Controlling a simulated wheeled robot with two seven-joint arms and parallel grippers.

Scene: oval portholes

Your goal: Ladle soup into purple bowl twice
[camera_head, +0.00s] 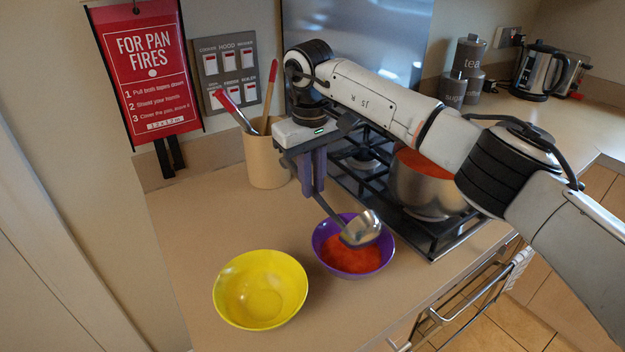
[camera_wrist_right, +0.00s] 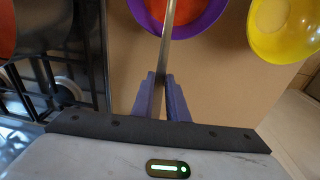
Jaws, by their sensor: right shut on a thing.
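The purple bowl (camera_head: 372,272) stands on the counter and holds red soup (camera_head: 350,254); its edge also shows at the top of the right wrist view (camera_wrist_right: 208,22). My right gripper (camera_head: 314,188) is shut on the handle of a metal ladle (camera_head: 361,229). The ladle's head is tilted over the purple bowl; I cannot tell what is inside it. The handle runs between the fingers in the right wrist view (camera_wrist_right: 168,50). The steel pot (camera_head: 425,190) of red soup stands on the stove, partly hidden behind my right arm. My left gripper is not in view.
An empty yellow bowl (camera_head: 228,303) stands left of the purple bowl. A beige utensil holder (camera_head: 262,160) stands behind, against the wall. The black hob (camera_head: 440,239) is to the right. Canisters (camera_head: 467,58) and a kettle (camera_head: 540,72) are farther back.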

